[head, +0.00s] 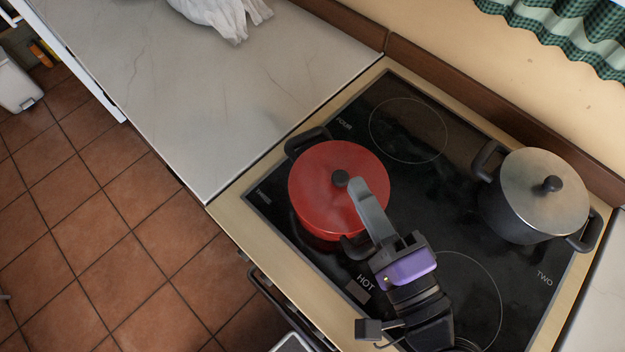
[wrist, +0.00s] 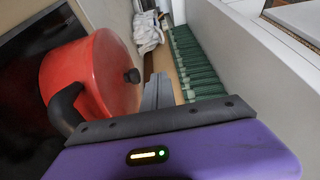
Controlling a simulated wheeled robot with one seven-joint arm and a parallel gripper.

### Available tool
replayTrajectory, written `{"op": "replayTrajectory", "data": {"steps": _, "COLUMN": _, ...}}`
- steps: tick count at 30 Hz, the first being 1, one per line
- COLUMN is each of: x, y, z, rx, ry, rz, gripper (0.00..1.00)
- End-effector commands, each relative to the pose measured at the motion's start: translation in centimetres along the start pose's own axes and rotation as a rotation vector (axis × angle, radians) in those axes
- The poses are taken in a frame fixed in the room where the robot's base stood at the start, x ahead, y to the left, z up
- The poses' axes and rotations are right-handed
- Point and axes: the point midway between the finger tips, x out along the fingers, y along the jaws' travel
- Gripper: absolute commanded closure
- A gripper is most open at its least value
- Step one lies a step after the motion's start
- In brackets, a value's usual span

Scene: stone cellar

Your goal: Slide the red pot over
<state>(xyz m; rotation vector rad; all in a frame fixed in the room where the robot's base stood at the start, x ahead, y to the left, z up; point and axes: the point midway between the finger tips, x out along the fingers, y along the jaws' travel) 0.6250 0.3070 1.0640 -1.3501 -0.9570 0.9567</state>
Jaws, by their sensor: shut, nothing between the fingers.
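The red pot (head: 325,196) stands with its lid on at the left front of the black cooktop (head: 432,205). It has black side handles and a black lid knob. In the wrist view the red pot (wrist: 92,72) is at the left, with one black handle toward me. My gripper (head: 357,187) is shut and empty. In the head view its fingers overlap the right part of the lid, close to the knob. In the wrist view the gripper (wrist: 158,85) shows beside the pot, right of the knob. I cannot tell whether the fingers touch the pot.
A dark pot with a steel lid (head: 535,193) stands at the right back of the cooktop. The back-left burner ring (head: 408,130) is bare. Pale counter (head: 215,90) lies left of the cooktop, with a white cloth (head: 222,12) on it. A green checked curtain (head: 570,35) hangs behind.

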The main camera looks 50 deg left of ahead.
Motion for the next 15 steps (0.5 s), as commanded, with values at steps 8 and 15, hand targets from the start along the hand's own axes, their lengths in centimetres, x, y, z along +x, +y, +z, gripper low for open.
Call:
{"op": "replayTrajectory", "data": {"steps": 8, "x": -1.9, "y": 0.3, "z": 5.5, "rx": 0.003, "ry": -0.001, "rz": 0.001, "gripper": 1.0}}
{"op": "replayTrajectory", "data": {"steps": 15, "x": -2.9, "y": 0.1, "z": 8.4, "rx": 0.002, "ry": -0.001, "rz": 0.0, "gripper": 1.0}}
